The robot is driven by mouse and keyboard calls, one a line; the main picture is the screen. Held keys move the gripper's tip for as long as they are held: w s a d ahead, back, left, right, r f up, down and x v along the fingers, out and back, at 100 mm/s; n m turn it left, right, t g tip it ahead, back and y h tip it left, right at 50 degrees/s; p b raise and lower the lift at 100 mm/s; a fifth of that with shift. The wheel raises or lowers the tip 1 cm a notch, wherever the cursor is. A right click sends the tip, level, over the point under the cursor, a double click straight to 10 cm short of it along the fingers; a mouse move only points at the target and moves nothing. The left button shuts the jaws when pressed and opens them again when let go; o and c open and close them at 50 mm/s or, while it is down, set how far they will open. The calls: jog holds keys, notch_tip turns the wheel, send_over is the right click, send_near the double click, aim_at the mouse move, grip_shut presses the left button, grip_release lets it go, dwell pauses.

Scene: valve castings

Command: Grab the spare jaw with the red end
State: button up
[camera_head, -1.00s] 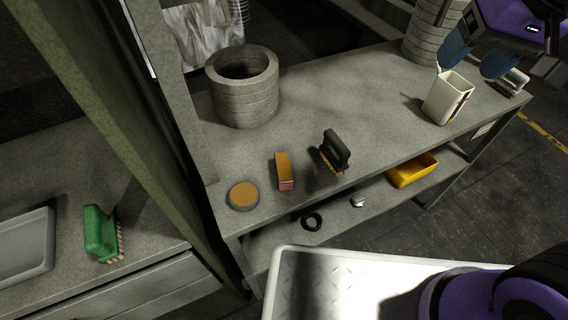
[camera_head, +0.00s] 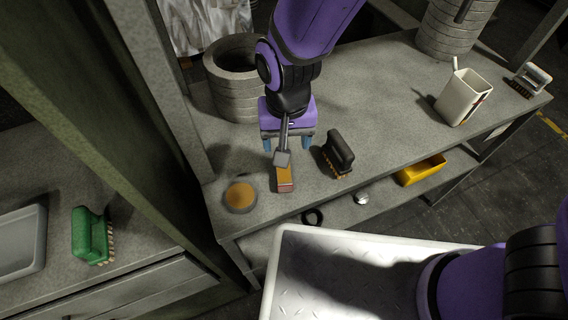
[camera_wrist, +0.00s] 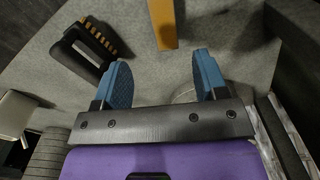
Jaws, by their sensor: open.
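The spare jaw, an orange-yellow block (camera_head: 285,180) with a pinkish-red end facing the front edge, lies on the grey bench (camera_head: 385,125). My gripper (camera_head: 288,143) is open and empty above the bench, just behind the block, and my wrist hides part of the block's far end. In the wrist view the orange block (camera_wrist: 163,24) shows at the top middle, ahead of the gap between the blue fingertips (camera_wrist: 162,65). Its red end is out of that view. The fingers are apart from the block.
A black-handled brush (camera_head: 338,152) stands close right of the block, also at left in the wrist view (camera_wrist: 82,48). A round orange-topped disc (camera_head: 240,196) sits close left. A stack of grey rings (camera_head: 228,85) stands behind. A white cup (camera_head: 463,98) is farther right.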

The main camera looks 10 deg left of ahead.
aim_at(283, 171)
jog(key=shift+s+a+f, duration=0.1)
jog(key=shift+a+f, duration=0.1)
jog(key=shift+f, duration=0.2)
jog(key=shift+a+f, duration=0.15)
jog(key=shift+f, duration=5.1)
grip_shut()
